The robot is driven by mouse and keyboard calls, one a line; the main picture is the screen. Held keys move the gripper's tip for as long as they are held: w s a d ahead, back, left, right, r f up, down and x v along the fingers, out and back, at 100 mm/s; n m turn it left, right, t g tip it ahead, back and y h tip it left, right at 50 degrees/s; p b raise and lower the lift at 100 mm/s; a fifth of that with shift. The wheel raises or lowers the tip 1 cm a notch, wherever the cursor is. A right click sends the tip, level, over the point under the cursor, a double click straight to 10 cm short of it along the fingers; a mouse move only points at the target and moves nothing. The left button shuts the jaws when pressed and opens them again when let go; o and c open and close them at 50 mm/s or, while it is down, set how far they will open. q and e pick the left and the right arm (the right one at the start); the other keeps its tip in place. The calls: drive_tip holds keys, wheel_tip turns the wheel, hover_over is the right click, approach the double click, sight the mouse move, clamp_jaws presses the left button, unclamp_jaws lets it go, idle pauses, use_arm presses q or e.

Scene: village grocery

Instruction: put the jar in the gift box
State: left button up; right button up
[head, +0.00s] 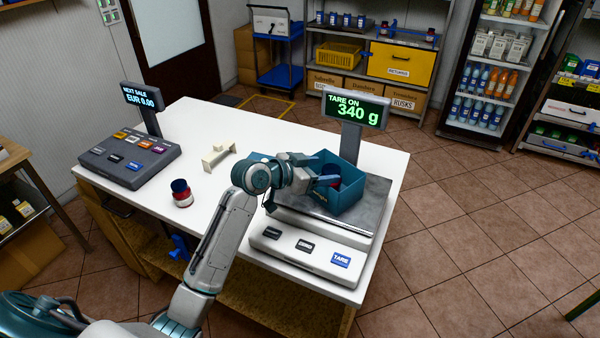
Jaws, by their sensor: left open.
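The teal gift box (349,186) stands open on the metal plate of the scale (372,208). A dark jar with some red (331,170) shows inside the box, partly hidden by the box and my gripper. My left gripper (328,181) is open at the box's left side, with its fingers reaching over the rim beside that jar. I cannot tell whether they touch it. A second jar, red with a dark blue lid (181,192), stands upright on the white counter, left of my arm. My right gripper is not in view.
The scale display (356,107) reads "TARE ON 340 g". A cash register (130,158) reading "EUR 0.00" stands at the counter's left. A small cream stand (218,155) is at the middle back. The counter (215,215) is bare around the standing jar.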

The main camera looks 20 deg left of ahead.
use_arm(q)
drive_tip(key=b+v, duration=0.2)
drive_tip(key=v, duration=0.8)
drive_tip(key=shift+b, duration=0.35)
drive_tip(key=shift+s+a, duration=0.1)
drive_tip(key=shift+s, duration=0.05)
